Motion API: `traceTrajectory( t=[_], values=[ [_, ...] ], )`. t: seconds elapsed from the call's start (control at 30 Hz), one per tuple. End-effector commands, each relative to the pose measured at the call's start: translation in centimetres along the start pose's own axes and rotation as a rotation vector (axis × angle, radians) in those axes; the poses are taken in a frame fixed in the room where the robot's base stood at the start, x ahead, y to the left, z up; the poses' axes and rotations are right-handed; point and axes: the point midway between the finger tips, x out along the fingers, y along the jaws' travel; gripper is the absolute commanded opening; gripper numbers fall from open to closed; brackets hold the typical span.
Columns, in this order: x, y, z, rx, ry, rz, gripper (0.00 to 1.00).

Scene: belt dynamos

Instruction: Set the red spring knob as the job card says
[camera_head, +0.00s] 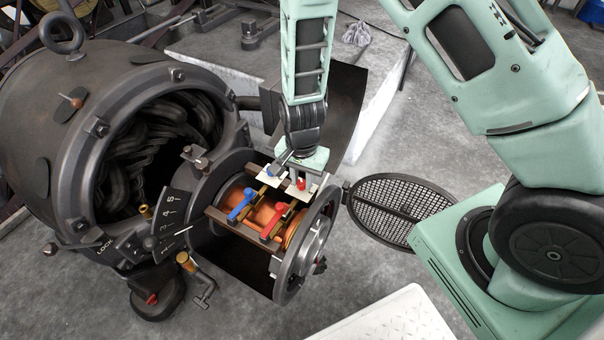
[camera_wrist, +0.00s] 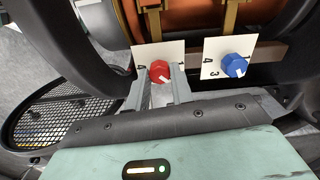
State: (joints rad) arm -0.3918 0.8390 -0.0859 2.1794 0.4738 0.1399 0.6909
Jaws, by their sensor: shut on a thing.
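The red spring knob (camera_wrist: 160,72) sits on a white square plate (camera_wrist: 148,52) in the wrist view, with a 4 at its left edge and a 1 at its right. A pale mark on the knob points to the lower right of the picture. My gripper (camera_wrist: 159,82) has one finger on each side of this knob and is shut on it. The head view shows the red knob (camera_head: 301,184) just under my gripper. A blue knob (camera_wrist: 235,66) sits on its own numbered plate (camera_wrist: 213,47) to the right, untouched. I cannot make out a job card.
A blue lever (camera_head: 240,207) and a red lever (camera_head: 272,225) sit by the copper drum in the open dynamo (camera_head: 110,80). A curved number scale (camera_head: 170,218) is beside them. A round mesh cover (camera_head: 395,205) stands out to the right.

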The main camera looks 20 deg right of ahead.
Motion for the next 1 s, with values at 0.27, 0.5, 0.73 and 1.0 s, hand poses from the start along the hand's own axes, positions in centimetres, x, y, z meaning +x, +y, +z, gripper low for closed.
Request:
traceTrajectory(
  t=[0.27,0.5,0.73,1.0],
  values=[
    [-0.31,0.06,0.11,-0.262,-0.004,0.002,0.00],
    [-0.27,0.04,0.10,-0.479,-0.003,0.002,0.00],
    [-0.18,0.00,0.12,-0.646,-0.003,0.001,0.00],
    [-0.09,0.01,0.15,-0.760,-0.003,0.001,0.00]
  ],
)
